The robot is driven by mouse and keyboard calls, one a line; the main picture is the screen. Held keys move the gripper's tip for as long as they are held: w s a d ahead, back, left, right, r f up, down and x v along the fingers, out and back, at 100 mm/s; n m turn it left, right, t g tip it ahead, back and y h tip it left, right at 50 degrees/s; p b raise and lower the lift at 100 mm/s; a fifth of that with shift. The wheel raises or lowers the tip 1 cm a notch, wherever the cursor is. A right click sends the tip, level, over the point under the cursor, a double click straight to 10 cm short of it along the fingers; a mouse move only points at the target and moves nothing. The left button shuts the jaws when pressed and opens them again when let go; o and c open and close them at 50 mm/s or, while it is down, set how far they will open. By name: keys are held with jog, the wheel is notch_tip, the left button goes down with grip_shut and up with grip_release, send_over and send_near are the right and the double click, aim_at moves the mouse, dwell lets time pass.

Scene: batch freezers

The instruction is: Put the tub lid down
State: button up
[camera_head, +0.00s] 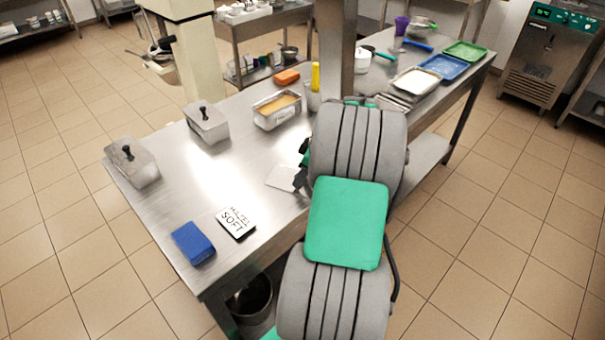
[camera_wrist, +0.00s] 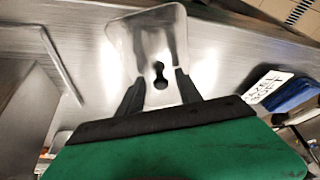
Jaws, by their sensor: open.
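The tub lid (camera_head: 283,177) is a flat metal plate, partly hidden by my arm in the head view. It appears to lie flat on the steel table (camera_head: 167,205). In the wrist view the lid (camera_wrist: 125,45) shows with its black knob (camera_wrist: 160,76) upward. My gripper (camera_wrist: 160,88) is open, with its two fingers apart on either side of the knob, and no contact shows. An open metal tub (camera_head: 276,118) with orange-yellow contents stands behind the lid.
Two lidded tubs (camera_head: 207,125) (camera_head: 133,168) stand along the left edge. A blue block (camera_head: 193,243) and a lettered card (camera_head: 236,222) lie at the near end. An orange block (camera_head: 286,77) and a yellow-topped item (camera_head: 315,78) are behind. The table is bare left of the lid.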

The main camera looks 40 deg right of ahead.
jog(key=shift+r, duration=0.15)
jog(key=shift+d+r, duration=0.1)
jog(key=shift+r, duration=0.15)
jog(key=v, duration=1.2)
jog(key=w+a+r+m, duration=0.1)
jog(key=w+a, duration=0.1)
jog(key=a, duration=0.8)
jog(key=w+a+m, duration=0.1)
jog(key=w+a, duration=0.2)
jog(key=a, duration=0.7)
jog(key=s+a+f+m+h, duration=0.1)
jog(key=s+a+f+m, duration=0.1)
jog(key=s+a, duration=0.8)
jog(key=a+f, duration=0.1)
jog(key=a, duration=0.3)
jog(key=shift+f+m+g+h, duration=0.2)
jog(key=shift+m+g+h, duration=0.1)
jog(key=shift+h, duration=0.1)
